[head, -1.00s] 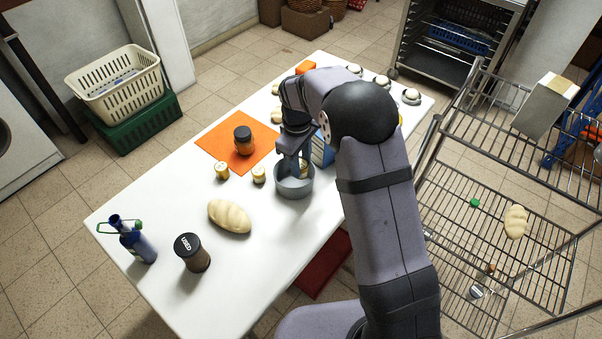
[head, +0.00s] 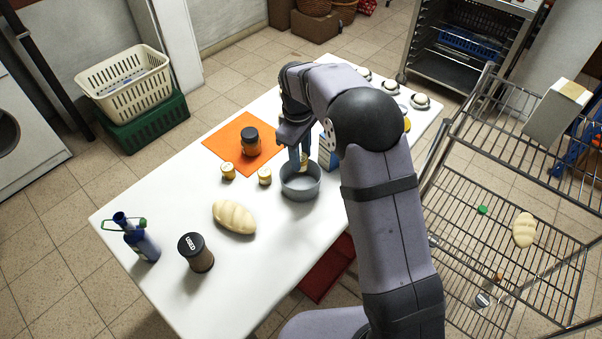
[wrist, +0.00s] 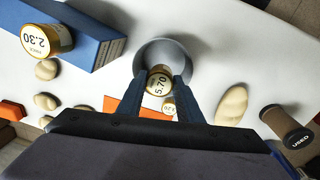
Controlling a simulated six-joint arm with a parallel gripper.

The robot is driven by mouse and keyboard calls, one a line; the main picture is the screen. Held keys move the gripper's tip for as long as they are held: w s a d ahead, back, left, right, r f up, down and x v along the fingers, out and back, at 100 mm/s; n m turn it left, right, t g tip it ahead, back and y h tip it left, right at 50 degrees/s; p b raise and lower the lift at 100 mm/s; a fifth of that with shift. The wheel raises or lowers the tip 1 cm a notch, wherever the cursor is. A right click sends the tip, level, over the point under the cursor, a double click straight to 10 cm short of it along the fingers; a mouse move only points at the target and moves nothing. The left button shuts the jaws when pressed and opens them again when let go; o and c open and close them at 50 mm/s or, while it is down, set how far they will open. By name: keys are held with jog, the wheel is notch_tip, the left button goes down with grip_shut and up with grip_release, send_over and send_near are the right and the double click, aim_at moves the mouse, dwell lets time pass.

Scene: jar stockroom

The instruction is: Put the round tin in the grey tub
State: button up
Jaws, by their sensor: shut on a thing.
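The grey tub (head: 301,190) stands on the white table, and it also shows in the wrist view (wrist: 165,48). My gripper (head: 301,158) is shut on a round tin with a pale label and gold rim. In the wrist view the tin (wrist: 158,82) sits between the two fingers (wrist: 165,84), and its label reads 5.70. The tin and fingertips overlap the tub's mouth in both views. I cannot tell whether the tin's lower part is above or below the rim. The fingers partly hide the tin in the head view.
Two small tins (head: 228,171) (head: 264,176) stand left of the tub. A dark-lidded jar (head: 251,143) stands on the orange mat (head: 222,142). A blue box (head: 328,150) is close behind the tub. A loaf (head: 234,217), USED jar (head: 196,253) and blue bottle (head: 141,243) stand nearer.

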jog(key=shift+f+p, duration=0.8)
jog(key=shift+f, duration=3.6)
jog(key=shift+f, duration=0.2)
jog(key=o, duration=1)
jog(key=shift+o, duration=0.2)
jog(key=shift+r, duration=0.1)
jog(key=r, duration=0.4)
jog(key=r+b, duration=0.1)
jog(key=r, duration=0.7)
jog(key=shift+s+a+r+b, duration=0.1)
jog(key=shift+s+a+b, duration=0.2)
jog(key=shift+s+b, duration=0.05)
